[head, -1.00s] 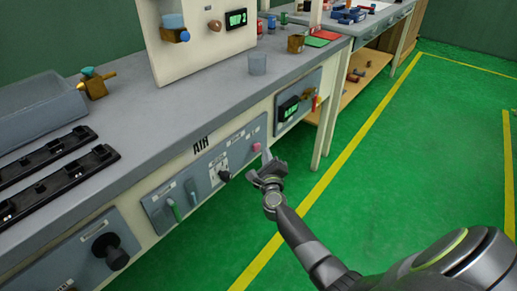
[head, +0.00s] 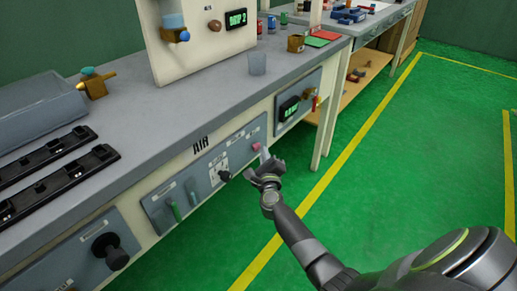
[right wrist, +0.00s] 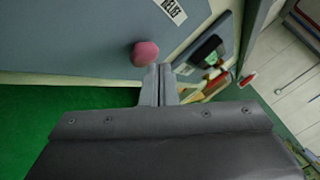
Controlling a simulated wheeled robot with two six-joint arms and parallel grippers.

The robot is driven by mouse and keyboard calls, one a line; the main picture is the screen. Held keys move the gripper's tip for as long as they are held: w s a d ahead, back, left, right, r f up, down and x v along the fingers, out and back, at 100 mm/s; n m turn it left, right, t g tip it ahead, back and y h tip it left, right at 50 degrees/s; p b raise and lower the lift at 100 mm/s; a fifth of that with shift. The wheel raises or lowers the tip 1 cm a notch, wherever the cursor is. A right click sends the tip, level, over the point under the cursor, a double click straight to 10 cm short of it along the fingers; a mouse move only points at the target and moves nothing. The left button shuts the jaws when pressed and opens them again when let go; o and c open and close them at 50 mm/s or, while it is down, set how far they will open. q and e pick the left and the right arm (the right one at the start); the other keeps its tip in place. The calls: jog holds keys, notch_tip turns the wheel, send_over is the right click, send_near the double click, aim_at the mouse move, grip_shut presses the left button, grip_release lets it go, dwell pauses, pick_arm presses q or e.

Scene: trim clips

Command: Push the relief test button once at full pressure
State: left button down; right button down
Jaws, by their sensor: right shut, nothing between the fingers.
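The pink relief test button (head: 256,146) is on the right end of the bench's front AIR panel. In the right wrist view the round pink button (right wrist: 145,53) sits just left of my fingertips, below a label ending in "LIEF". My right gripper (head: 264,153) is shut and empty, its tips pointing at the panel right by the button. In the right wrist view the closed fingertips (right wrist: 160,70) overlap the button's right edge in the picture; I cannot tell if they touch it. My left gripper is out of view.
A small green-lit display (head: 290,107) is to the right. An upper display (head: 236,19) seems to read "DROP 2". Green floor (head: 400,160) beside the bench is clear.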

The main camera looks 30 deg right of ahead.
jog(key=shift+w+a, duration=0.2)
jog(key=shift+w, duration=0.25)
dwell(0.5)
jog(key=shift+s+d, duration=0.35)
jog(key=shift+s, duration=0.45)
jog(key=shift+s+d+p, duration=0.3)
jog(key=shift+s+d, duration=0.05)
jog(key=shift+s, duration=0.45)
jog(key=shift+s+d+p, duration=0.3)
jog(key=shift+s+p, duration=0.05)
jog(key=shift+s, duration=0.4)
jog(key=shift+s+d+p, duration=0.3)
jog(key=shift+s+d, duration=0.05)
jog(key=shift+s, duration=0.45)
